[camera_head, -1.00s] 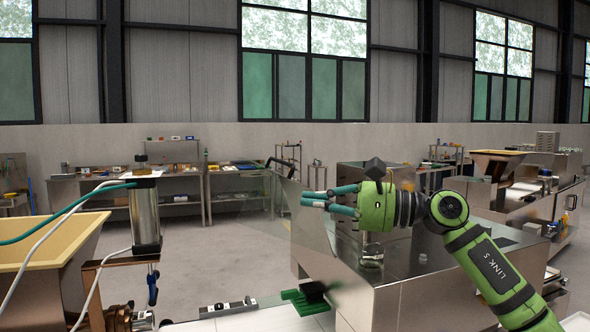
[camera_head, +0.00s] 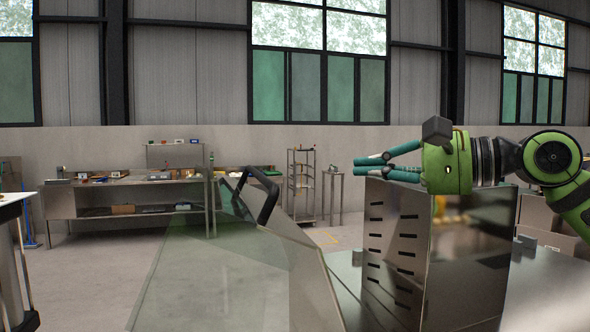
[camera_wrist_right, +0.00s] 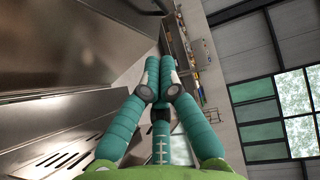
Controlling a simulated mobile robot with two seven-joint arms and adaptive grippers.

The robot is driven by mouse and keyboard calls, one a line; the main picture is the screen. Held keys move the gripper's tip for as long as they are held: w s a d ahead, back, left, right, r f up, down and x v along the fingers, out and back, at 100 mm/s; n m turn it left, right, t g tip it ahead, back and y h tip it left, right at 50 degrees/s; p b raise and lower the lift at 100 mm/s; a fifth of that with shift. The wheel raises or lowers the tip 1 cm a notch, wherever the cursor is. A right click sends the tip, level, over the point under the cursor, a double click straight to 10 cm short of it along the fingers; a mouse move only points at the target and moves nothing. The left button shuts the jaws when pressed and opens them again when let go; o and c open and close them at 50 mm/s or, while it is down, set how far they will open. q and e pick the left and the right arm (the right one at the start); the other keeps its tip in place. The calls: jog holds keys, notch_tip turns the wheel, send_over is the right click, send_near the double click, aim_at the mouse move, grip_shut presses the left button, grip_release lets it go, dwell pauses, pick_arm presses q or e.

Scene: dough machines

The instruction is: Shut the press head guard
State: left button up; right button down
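The press head guard (camera_head: 215,275) is a see-through greenish panel with a metal edge in the head view, tilted and low in the centre. A black bar handle (camera_head: 268,203) sits at its upper end. I cannot tell how far it stands open. My right gripper (camera_head: 357,167) is to the right of the handle and a little higher, apart from it in the picture. Its teal fingers point left and draw together at the tips, with nothing between them. The fingers also show in the wrist view (camera_wrist_right: 159,65). My left gripper is out of view.
A slotted steel housing (camera_head: 395,255) stands below my right gripper, close to it. Workbenches (camera_head: 90,200) with small items and a wire rack (camera_head: 301,185) stand by the back wall. Part of some equipment (camera_head: 12,255) cuts in at the left edge. Open floor lies between.

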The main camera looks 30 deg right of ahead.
jog(key=w+a+p, duration=0.2)
jog(key=a+p, duration=0.1)
jog(key=w+a+p, duration=0.3)
jog(key=p, duration=0.1)
jog(key=w+a+p, duration=0.2)
jog(key=w+p, duration=0.1)
jog(key=p, duration=0.1)
jog(key=shift+w+a+f, duration=0.25)
jog(key=shift+a, duration=0.65)
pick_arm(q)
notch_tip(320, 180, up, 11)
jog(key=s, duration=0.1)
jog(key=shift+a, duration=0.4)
pick_arm(e)
jog(key=shift+f, duration=0.1)
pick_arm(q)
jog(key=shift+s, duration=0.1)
pick_arm(e)
jog(key=shift+w+d, duration=0.1)
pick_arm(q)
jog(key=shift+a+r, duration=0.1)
